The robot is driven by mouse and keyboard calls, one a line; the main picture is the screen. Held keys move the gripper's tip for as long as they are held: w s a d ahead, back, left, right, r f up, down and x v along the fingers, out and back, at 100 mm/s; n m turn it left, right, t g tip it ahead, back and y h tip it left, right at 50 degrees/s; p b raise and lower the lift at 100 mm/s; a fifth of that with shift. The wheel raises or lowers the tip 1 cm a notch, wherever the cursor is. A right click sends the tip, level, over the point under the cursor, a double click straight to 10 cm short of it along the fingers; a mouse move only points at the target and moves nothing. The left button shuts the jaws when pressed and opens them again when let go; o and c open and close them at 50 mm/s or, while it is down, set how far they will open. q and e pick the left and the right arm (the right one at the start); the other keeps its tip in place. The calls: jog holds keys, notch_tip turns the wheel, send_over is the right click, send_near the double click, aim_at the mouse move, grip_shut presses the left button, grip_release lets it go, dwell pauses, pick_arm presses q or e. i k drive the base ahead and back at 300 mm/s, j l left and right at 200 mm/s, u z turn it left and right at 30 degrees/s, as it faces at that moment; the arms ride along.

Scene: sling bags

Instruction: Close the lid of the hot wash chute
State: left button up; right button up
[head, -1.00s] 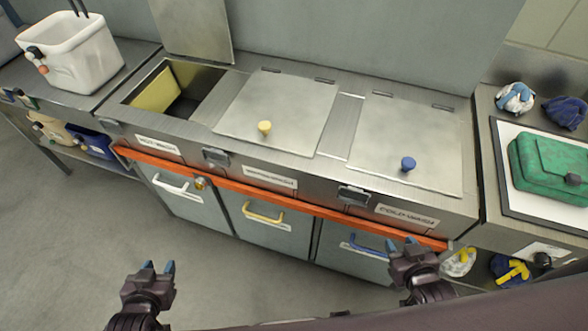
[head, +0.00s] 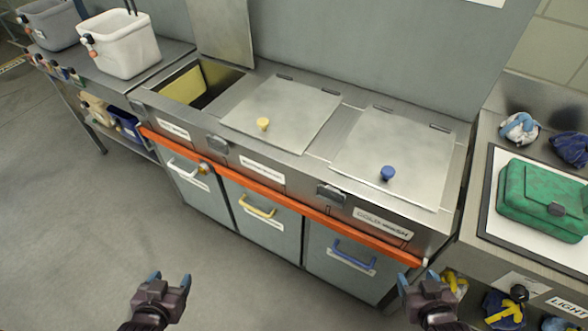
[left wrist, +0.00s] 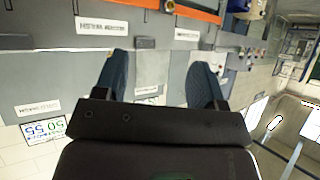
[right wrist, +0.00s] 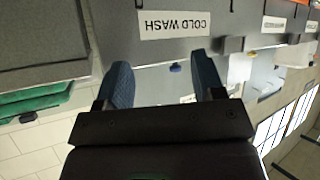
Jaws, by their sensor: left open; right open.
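The hot wash chute (head: 208,88) is the leftmost opening in the steel counter in the head view. Its lid (head: 222,32) stands raised at the back, and a yellow panel shows inside the opening. My left gripper (head: 170,280) is open and empty, low in front of the unit and well short of the chute. Its blue fingertips show in the left wrist view (left wrist: 160,80). My right gripper (head: 418,280) is open and empty near the cabinet's lower right front. Its fingers also show in the right wrist view (right wrist: 163,85).
The middle lid with a yellow knob (head: 263,124) and the cold wash lid with a blue knob (head: 387,173) are shut. An orange rail (head: 270,190) runs along the front. A white bin (head: 118,45) stands left, a green case (head: 540,198) right. Floor in front is clear.

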aim_at(222, 29)
jog(key=z, duration=0.35)
jog(key=j+z, duration=0.3)
jog(key=z, duration=0.15)
jog(key=j+z, duration=0.3)
jog(key=z, duration=0.15)
jog(key=j+z, duration=0.2)
jog(key=j, duration=0.2)
jog(key=k+j+z, duration=0.2)
jog(key=j, duration=0.2)
jog(key=j+z, duration=0.15)
jog(key=j, duration=0.25)
jog(key=k+j+z, duration=0.1)
jog(key=j, duration=0.35)
jog(key=k+j, duration=0.15)
jog(key=j, duration=0.25)
jog(key=k+j, duration=0.15)
jog(key=j, duration=0.25)
jog(key=k+j+z, duration=0.1)
jog(key=j, duration=0.3)
jog(key=k+j, duration=0.25)
jog(key=j, duration=0.15)
